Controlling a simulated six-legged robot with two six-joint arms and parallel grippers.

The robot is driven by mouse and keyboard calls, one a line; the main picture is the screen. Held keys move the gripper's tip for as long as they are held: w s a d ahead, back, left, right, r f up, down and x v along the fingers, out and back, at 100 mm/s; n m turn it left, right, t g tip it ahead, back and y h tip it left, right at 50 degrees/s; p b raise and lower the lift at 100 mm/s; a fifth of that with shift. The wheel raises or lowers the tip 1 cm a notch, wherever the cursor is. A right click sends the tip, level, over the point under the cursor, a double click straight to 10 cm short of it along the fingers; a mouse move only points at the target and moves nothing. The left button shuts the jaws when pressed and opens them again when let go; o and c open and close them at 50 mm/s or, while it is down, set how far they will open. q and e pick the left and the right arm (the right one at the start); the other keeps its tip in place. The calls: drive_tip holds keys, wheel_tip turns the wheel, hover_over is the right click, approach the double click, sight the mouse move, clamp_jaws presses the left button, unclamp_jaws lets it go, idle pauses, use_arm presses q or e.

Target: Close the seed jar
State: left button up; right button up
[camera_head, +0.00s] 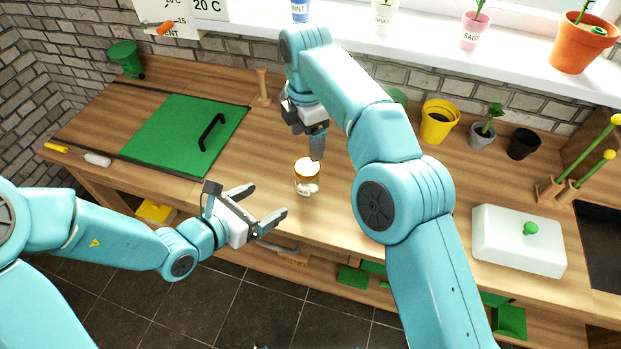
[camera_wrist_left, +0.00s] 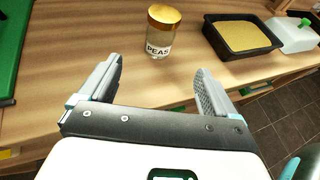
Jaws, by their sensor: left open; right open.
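The seed jar (camera_head: 306,186) stands upright on the wooden worktop, a clear glass jar with pale contents. In the left wrist view the jar (camera_wrist_left: 158,45) carries a PEAS label. A gold lid (camera_head: 307,166) sits on top of its mouth, also seen in the left wrist view (camera_wrist_left: 164,15); I cannot tell how tightly it is seated. My left gripper (camera_head: 267,202) is open and empty at the worktop's front edge, with the jar ahead of its fingers and apart from them. My right gripper (camera_head: 317,152) points down just above and behind the lid; its fingers overlap in view and I see nothing held.
A green hatch with a black handle (camera_head: 212,132) lies left on the worktop. Pots, including a yellow one (camera_head: 438,122), line the back.

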sight(299, 183)
drive_tip(key=shift+w+a+f, duration=0.1)
drive_tip(key=shift+a, duration=0.05)
drive_tip(key=shift+s+d+r, duration=0.2)
drive_tip(key=shift+s, duration=0.2)
use_arm(q)
drive_tip(key=x, duration=1.5)
drive_tip(key=shift+w+d+f, duration=0.15)
drive_tip(key=shift+w+d, duration=0.05)
drive_tip(key=shift+w, duration=0.05)
use_arm(e)
drive_tip(key=shift+w+a+f, duration=0.1)
drive_tip(key=shift+w+f, duration=0.15)
drive_tip(key=shift+w, duration=0.1)
use_arm(q)
drive_tip(key=shift+d, duration=0.3)
use_arm(e)
drive_tip(key=shift+s+r, duration=0.15)
drive_tip(key=shift+s, duration=0.1)
use_arm(q)
drive_tip(key=shift+w, duration=0.1)
use_arm(e)
drive_tip(key=shift+w, duration=0.1)
use_arm(q)
drive_tip(key=shift+w+f, duration=0.1)
use_arm(e)
drive_tip(key=shift+w, duration=0.1)
